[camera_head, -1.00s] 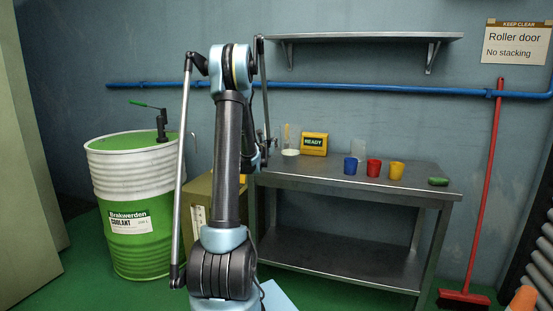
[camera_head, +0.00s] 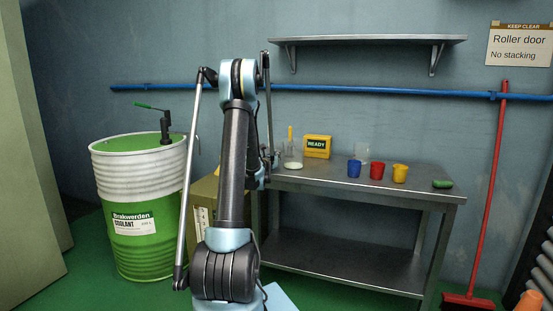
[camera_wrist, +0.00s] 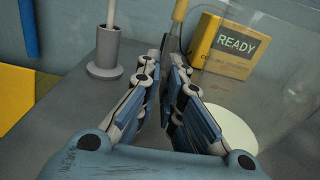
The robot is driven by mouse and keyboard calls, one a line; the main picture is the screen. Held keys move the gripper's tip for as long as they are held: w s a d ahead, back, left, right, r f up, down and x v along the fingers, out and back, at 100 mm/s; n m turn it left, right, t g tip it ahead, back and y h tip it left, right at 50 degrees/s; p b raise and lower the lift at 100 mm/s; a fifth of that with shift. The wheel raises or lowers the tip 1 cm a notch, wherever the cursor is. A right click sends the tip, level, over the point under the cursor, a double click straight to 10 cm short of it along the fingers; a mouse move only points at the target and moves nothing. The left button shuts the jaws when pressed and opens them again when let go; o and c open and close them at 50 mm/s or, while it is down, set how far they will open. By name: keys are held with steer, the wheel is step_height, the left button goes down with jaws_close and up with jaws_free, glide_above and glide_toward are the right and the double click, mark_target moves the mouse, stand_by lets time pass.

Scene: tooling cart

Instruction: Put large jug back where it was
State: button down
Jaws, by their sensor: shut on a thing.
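A clear see-through jug (camera_head: 292,158) with a pale cream layer at its bottom stands at the left end of the metal table (camera_head: 340,184). In the wrist view its clear wall (camera_wrist: 285,85) fills the right side, with the cream disc (camera_wrist: 232,124) low inside. My gripper (camera_wrist: 176,66) is shut at the jug's left side, its fingers close together. The part between the fingers is mostly hidden; it looks like the jug's handle side. In the head view my arm partly hides the gripper beside the jug.
A yellow READY box (camera_head: 317,146) stands behind the jug. A yellow-handled tool (camera_wrist: 180,12) and a grey holder with a rod (camera_wrist: 103,58) are close by. Blue (camera_head: 354,168), red (camera_head: 377,170) and yellow (camera_head: 399,173) cups stand to the right, near another clear container (camera_head: 362,150).

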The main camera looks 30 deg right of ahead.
steer(key=c, duration=1.8)
jaws_free()
steer(key=shift+o, duration=0.2)
